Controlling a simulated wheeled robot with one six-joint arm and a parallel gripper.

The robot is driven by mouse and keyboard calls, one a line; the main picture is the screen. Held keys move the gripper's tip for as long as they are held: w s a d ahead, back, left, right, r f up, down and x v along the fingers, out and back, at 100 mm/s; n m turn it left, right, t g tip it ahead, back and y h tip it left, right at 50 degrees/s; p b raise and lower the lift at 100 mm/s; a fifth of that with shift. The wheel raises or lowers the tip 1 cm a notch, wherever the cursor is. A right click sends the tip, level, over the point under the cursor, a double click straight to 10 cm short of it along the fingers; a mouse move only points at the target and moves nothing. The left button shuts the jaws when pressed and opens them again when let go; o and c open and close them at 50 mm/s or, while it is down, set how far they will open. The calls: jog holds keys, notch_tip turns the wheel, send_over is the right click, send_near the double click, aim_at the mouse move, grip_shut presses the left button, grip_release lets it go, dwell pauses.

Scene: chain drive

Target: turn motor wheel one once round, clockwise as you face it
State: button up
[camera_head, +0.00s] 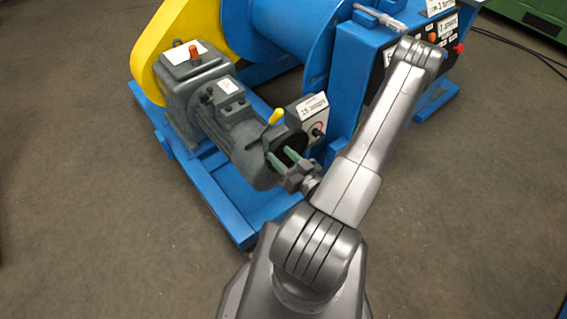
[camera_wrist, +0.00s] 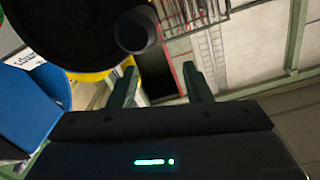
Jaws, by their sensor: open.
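The motor wheel (camera_head: 291,141) is the dark disc on the near end of the grey motor (camera_head: 246,140). In the wrist view the black wheel (camera_wrist: 75,28) fills the upper left, and a dark round knob (camera_wrist: 136,30) stands out at its right edge. My gripper (camera_head: 284,157) is in front of the wheel face, its two green fingers apart with nothing between them. In the wrist view my gripper (camera_wrist: 160,78) shows below the knob. Whether a finger touches the wheel cannot be told. My fingers hide part of the wheel in the head view.
A yellow lever (camera_head: 276,117) sticks up on the motor just behind the wheel. A small box with a dial (camera_head: 316,130) stands to its right. The blue frame (camera_head: 236,222) runs below. A control panel (camera_head: 447,46) is behind my arm. Floor at the left is clear.

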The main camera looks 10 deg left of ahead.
jog(key=shift+r+p, duration=2)
jog(key=shift+r, duration=0.5)
jog(key=shift+c, duration=0.5)
